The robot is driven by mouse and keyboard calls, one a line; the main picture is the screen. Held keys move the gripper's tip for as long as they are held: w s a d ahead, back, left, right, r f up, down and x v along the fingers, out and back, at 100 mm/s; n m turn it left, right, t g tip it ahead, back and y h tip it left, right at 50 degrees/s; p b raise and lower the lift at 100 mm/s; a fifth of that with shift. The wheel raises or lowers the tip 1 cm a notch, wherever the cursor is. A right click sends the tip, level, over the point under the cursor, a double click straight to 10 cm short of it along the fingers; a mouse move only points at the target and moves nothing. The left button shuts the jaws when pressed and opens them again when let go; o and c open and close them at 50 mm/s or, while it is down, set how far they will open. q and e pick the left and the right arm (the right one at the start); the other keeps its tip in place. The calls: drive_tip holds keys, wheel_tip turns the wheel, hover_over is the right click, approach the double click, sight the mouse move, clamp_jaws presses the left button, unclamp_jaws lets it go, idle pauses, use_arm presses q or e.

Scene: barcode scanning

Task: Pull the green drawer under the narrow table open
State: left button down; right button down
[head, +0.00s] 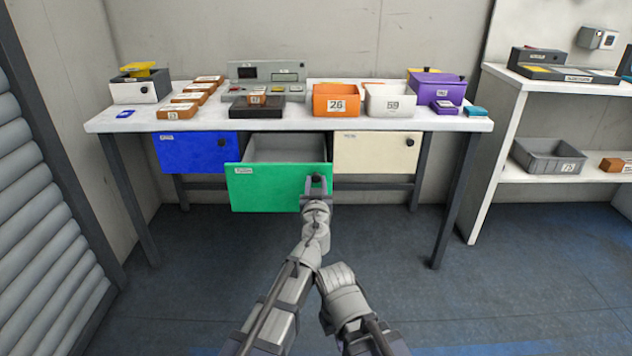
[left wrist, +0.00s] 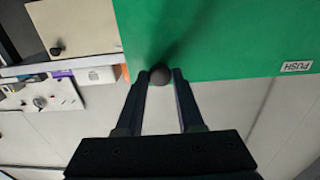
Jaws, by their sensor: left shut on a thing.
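The green drawer (head: 262,187) hangs under the narrow table (head: 210,121), between a blue and a cream drawer. It stands out from the table, and its grey inside (head: 285,148) shows, with nothing visible in it. My left gripper (head: 316,184) is at the right part of the green front, shut on its dark round knob. In the left wrist view the fingertips (left wrist: 160,77) hold the knob (left wrist: 160,75) from both sides, against the green front (left wrist: 220,40). My right gripper is not seen.
The blue drawer (head: 190,153) and cream drawer (head: 375,153) look closed. The tabletop holds an orange bin (head: 336,93), a white bin (head: 390,106), a purple bin (head: 450,85) and several small boxes. A shelf (head: 500,115) stands at right. The floor in front is clear.

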use_arm(q)
drive_tip(key=shift+s, duration=0.15)
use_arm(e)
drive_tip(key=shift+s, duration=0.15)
use_arm(q)
drive_tip(key=c, duration=0.5)
unclamp_jaws()
drive_tip(key=shift+c, duration=0.2)
